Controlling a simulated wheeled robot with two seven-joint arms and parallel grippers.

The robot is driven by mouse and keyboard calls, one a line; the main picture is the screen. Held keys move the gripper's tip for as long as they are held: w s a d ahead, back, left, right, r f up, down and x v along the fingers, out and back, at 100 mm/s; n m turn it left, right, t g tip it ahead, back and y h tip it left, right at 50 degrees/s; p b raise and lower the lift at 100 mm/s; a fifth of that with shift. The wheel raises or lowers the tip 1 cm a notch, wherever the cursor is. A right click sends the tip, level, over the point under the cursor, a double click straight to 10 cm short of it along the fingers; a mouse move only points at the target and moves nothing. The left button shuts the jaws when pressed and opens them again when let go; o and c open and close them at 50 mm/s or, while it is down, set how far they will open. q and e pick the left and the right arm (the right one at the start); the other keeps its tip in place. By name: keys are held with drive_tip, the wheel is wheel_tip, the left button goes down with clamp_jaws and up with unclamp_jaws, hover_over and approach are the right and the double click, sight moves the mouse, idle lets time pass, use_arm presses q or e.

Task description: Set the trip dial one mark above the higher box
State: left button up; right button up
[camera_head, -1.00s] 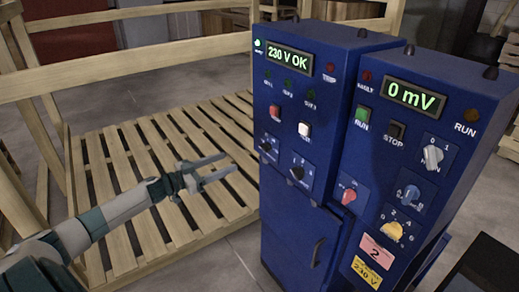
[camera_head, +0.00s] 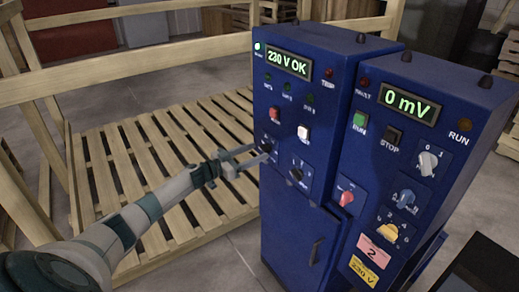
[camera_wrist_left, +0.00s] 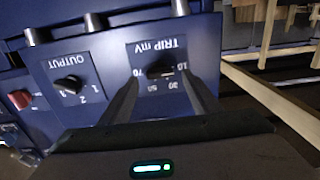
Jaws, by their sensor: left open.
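The black trip dial (camera_head: 266,147) is at the lower left of the left blue cabinet's face in the head view. In the left wrist view the trip dial (camera_wrist_left: 160,69) sits on a plate labelled TRIP mV, with marks 10, 30, 50 and 70. Its pointer seems turned toward the 10 side, but it is small and hard to read. My left gripper (camera_head: 256,154) is open and level with the dial, close in front of it. In the left wrist view its fingers (camera_wrist_left: 164,80) straddle the dial; contact cannot be told. My right gripper is out of view.
The output dial (camera_head: 297,173) sits beside the trip dial. A red button (camera_head: 275,115) and a white button (camera_head: 303,132) are above. Displays read 230 V OK (camera_head: 288,64) and 0 mV (camera_head: 408,103). A slatted wooden platform (camera_head: 130,170) lies left of the cabinet.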

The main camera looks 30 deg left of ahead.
sight(266, 149)
use_arm(q)
drive_tip(key=shift+x, duration=1.1)
drive_tip(key=shift+w+d, duration=0.1)
drive_tip(key=shift+w, duration=0.1)
drive_tip(key=shift+c, duration=0.7)
drive_tip(key=c, duration=0.9)
